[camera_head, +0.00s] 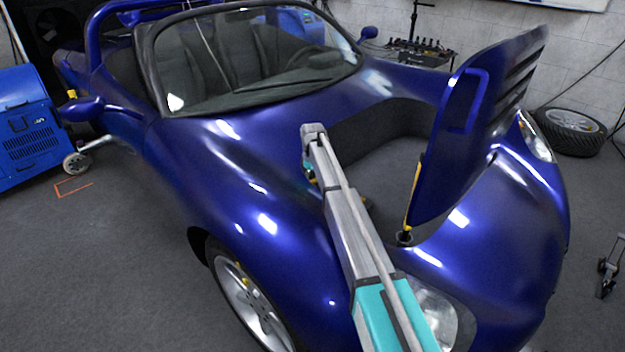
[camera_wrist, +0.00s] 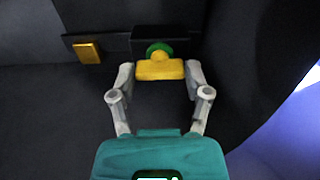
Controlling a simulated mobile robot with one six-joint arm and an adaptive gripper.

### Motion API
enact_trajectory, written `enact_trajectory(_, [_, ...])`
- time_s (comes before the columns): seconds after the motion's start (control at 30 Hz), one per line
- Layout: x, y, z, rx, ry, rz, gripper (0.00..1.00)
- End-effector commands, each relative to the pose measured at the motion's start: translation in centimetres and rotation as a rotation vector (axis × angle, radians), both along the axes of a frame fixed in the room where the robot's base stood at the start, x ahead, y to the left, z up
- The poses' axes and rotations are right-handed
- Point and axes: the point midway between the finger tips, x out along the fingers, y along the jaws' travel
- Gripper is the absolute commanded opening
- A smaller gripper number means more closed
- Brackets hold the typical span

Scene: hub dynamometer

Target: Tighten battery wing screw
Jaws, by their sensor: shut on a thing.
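The battery wing screw (camera_wrist: 160,70) shows in the wrist view as a yellow wing-shaped piece. A green round part (camera_wrist: 160,48) sits just behind it, against a dark block (camera_wrist: 178,34). My gripper (camera_wrist: 160,72) has one finger on each side of the yellow piece and is shut on it. In the head view my arm reaches over the blue car's front into the open bay (camera_head: 385,150). My fingertips and the wing screw are hidden there.
A yellow block (camera_wrist: 87,52) sits on a dark ledge left of the screw. A dark curved wall (camera_wrist: 262,70) rises on the right. The raised blue lid (camera_head: 465,130) stands right of my arm, and the windscreen (camera_head: 255,55) lies behind.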

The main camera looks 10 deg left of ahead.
Motion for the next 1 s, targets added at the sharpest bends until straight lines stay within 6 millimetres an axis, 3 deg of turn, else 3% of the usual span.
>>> enact_trajectory(0.43, [-0.02,-0.02,-0.02,0.0,0.0,-0.054,0.15])
enact_trajectory(0.47, [-0.02,-0.02,-0.02,0.0,0.0,-0.054,0.68])
enact_trajectory(0.6, [-0.01,-0.02,-0.01,0.0,0.0,-0.053,0.94])
enact_trajectory(1.0, [-0.01,-0.01,0.0,0.0,0.0,-0.051,0.97])
